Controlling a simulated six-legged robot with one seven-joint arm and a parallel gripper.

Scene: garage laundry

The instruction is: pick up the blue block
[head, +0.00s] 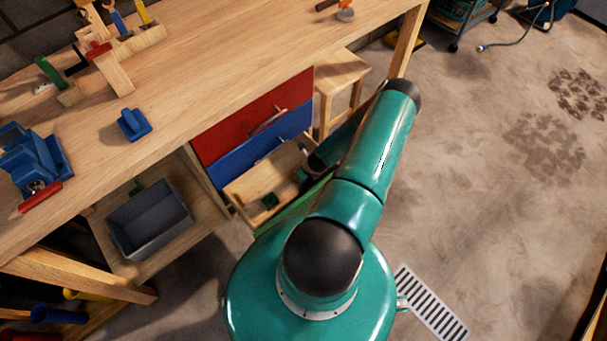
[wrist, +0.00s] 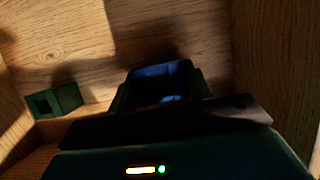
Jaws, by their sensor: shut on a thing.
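The blue block (wrist: 158,71) shows in the wrist view between the fingers of my gripper (wrist: 160,90), inside a wooden drawer. It is in shadow and has a dark opening in its near side. My gripper is shut on it. I cannot tell whether the block touches the drawer floor. In the head view my arm reaches down into the open drawer (head: 245,187), and the block is hidden there.
A green hollow block (wrist: 55,100) lies in the drawer to the left; it also shows in the head view (head: 269,201). The drawer walls stand close around my gripper. Shut red (head: 255,115) and blue (head: 260,146) drawer fronts and the workbench (head: 215,60) are above.

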